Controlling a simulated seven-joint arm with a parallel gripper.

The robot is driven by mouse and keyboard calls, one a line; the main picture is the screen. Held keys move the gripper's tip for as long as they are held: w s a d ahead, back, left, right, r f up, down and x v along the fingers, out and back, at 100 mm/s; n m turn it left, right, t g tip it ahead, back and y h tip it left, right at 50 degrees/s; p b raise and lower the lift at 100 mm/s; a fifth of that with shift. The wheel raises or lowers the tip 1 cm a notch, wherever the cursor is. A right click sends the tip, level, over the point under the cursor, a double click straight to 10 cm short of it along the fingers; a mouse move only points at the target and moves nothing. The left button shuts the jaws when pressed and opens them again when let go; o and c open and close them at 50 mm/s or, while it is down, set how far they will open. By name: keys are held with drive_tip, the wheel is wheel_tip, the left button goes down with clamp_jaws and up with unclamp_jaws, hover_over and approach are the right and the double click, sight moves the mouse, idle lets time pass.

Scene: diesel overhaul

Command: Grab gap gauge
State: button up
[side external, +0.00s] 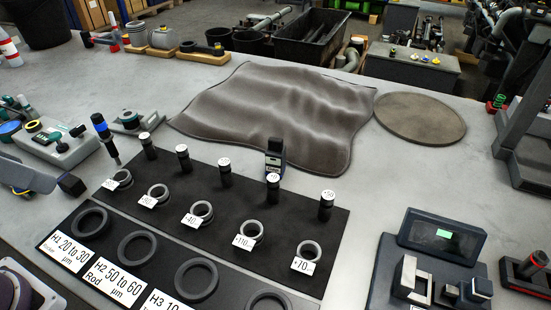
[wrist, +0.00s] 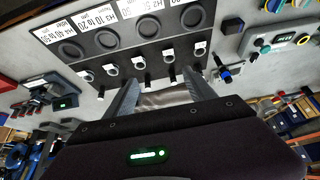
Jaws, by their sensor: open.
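No thing is plainly marked as the gap gauge, and I cannot tell for sure which one it is. A dark device with a green display (side external: 445,234) and metal blocks (side external: 414,284) sits at the lower right; a green-lit device also shows at the left of the wrist view (wrist: 66,103). My gripper (wrist: 162,78) is open, with its two grey fingers apart and nothing visibly held between them. I cannot make out my gripper in the side view.
A black mat (side external: 218,238) holds labelled rings and several black pins. A blue-and-black cylinder (side external: 104,138) stands at its left end. A brown-grey cloth (side external: 280,105) and a round disc (side external: 420,117) lie behind. Bare table shows right of the mat.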

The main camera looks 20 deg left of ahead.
drive_tip(key=w+d+r+n+g+h, duration=0.2)
drive_tip(key=w+d+r+n+h, duration=0.15)
drive_tip(key=w+d, duration=0.4)
drive_tip(key=w+d+r+n+g+h, duration=0.1)
drive_tip(key=w+d+r+n+h, duration=0.25)
drive_tip(key=w, duration=0.65)
drive_tip(key=n+h, duration=0.6)
drive_tip(key=n, duration=0.7)
hover_over(284, 158)
drive_tip(key=a, duration=0.6)
wheel_tip(284, 158, down, 4)
drive_tip(key=shift+g, duration=0.4)
drive_tip(key=f, duration=0.8)
drive_tip(key=s+f, duration=0.1)
drive_tip(key=f, duration=1.4)
drive_tip(key=shift+s+d+f, duration=0.15)
drive_tip(key=shift+d+f, duration=0.05)
drive_tip(key=shift+f, duration=0.2)
drive_tip(key=x, duration=0.6)
drive_tip(key=shift+w+d+f, duration=0.1)
drive_tip(key=shift+w+d, duration=0.05)
drive_tip(key=shift+w, duration=0.2)
drive_tip(key=shift+w+d+f, duration=0.1)
drive_tip(key=shift+d, duration=0.15)
clamp_jaws()
